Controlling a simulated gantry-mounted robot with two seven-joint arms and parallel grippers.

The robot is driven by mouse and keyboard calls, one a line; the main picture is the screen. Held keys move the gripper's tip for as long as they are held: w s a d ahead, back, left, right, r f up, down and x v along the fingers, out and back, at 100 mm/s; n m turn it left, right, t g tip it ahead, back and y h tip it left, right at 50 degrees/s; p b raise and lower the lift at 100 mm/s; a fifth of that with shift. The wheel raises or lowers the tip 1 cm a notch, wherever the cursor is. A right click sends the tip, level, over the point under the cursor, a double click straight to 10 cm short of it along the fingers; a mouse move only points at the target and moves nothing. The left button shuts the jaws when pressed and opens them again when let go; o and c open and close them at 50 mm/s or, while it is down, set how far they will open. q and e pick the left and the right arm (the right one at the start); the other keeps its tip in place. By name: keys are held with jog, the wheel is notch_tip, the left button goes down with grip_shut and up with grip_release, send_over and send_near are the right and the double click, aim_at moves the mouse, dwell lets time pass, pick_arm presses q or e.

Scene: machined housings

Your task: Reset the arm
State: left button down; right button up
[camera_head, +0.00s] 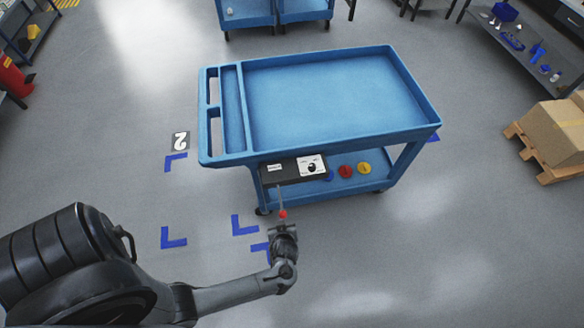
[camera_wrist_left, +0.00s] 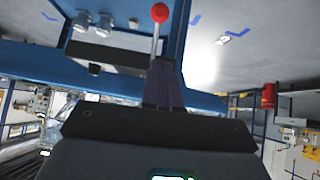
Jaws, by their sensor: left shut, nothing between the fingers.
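My left gripper (camera_head: 283,228) is at the end of the dark arm coming in from the lower left. It is at the near side of the blue cart (camera_head: 222,160). In the left wrist view its fingers (camera_wrist_left: 164,66) are together with nothing between them. A thin lever with a red ball knob (camera_head: 283,214) comes from the dark control box (camera_head: 270,176) on the cart's near side. The knob (camera_wrist_left: 160,13) appears just past the fingertips in the left wrist view. I cannot tell whether finger and lever touch. My right gripper is not in view.
The cart's top tray is empty. Red (camera_head: 346,171) and yellow (camera_head: 364,168) round pieces show below the tray's near edge. Blue corner marks (camera_head: 174,238) lie on the floor. A cardboard box (camera_head: 555,132) on a pallet stands at right. Floor to the lower right is clear.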

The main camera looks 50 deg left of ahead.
pick_arm(q)
jog(key=s+a, duration=0.2)
jog(key=s, duration=0.3)
jog(key=s+d+r+m+h+p, duration=0.1)
jog(key=d+r+m+h+p, duration=0.1)
jog(key=r, duration=1)
jog(key=s+d+r+m+h+p, duration=0.1)
jog(key=d+r+m+h+p, duration=0.2)
jog(key=r, duration=0.9)
jog(key=s+d+r+m+g+h+p, duration=0.1)
jog(key=d+r+m+h+p, duration=0.1)
jog(key=d+r+m+p, duration=0.4)
notch_tip(320, 180, up, 7)
jog(key=m+p, duration=0.1)
jog(key=m, duration=0.2)
jog(key=shift+h, duration=0.3)
